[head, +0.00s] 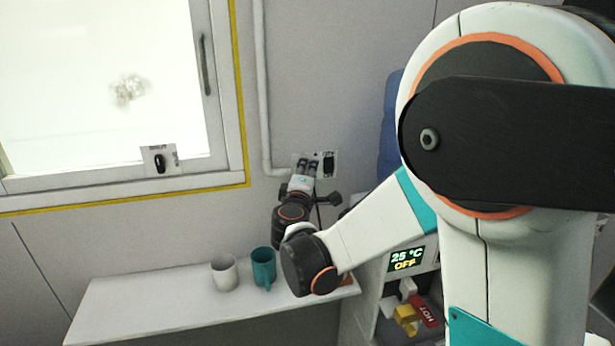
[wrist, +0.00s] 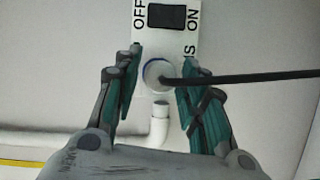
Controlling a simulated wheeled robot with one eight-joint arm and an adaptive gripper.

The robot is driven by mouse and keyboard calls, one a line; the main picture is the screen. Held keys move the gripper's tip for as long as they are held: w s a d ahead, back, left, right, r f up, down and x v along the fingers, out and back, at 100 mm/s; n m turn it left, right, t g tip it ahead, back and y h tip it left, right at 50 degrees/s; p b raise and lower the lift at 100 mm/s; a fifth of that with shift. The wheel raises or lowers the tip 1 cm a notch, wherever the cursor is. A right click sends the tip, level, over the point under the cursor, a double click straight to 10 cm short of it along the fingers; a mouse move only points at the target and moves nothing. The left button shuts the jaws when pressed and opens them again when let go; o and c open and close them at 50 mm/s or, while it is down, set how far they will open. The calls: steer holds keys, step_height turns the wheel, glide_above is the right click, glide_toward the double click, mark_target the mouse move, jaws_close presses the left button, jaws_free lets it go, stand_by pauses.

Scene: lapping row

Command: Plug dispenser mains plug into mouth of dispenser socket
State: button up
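The dispenser mains plug (wrist: 157,75) is a pale round body with a black cable leading off to the right in the wrist view. It sits at the dispenser socket (wrist: 147,66), whose bluish rim shows around its edge; how deep it sits cannot be told. My gripper (wrist: 161,58) is open, with one finger on each side of the plug and a visible gap on both sides. In the head view my gripper (head: 308,165) is up at the wall plate (head: 329,157) and hides the plug and socket there.
A black rocker switch (wrist: 167,16) marked OFF and ON is beside the socket. A white mug (head: 224,274) and a teal mug (head: 263,268) stand on the shelf (head: 150,306) below my arm. The dispenser display (head: 407,259) reads 25 °C OFF. A pipe (head: 262,90) runs down the wall.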

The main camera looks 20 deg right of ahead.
stand_by(0.3)
steer(key=v, duration=0.7)
steer(key=shift+s, duration=0.25)
steer(key=d+m+g+h, duration=0.1)
steer(key=d+m+g, duration=0.15)
steer(key=d, duration=0.35)
steer(key=s+d+m+g, duration=0.3)
steer(key=s+m, duration=0.1)
steer(key=s, duration=0.3)
steer(key=s+a+f+m+g+y, duration=0.1)
steer(key=s+a+f+y, duration=0.1)
steer(key=s, duration=0.5)
steer(key=s+a+f+m+g+y, duration=0.1)
steer(key=s+f+m+y, duration=0.1)
steer(key=s, duration=0.5)
steer(key=s+a+f+m+g+y, duration=0.1)
steer(key=s+a+f+m+y, duration=0.1)
steer(key=s, duration=0.6)
steer(key=shift+a+g+y, duration=0.35)
steer(key=shift+a+y, duration=0.05)
steer(key=shift+y, duration=0.4)
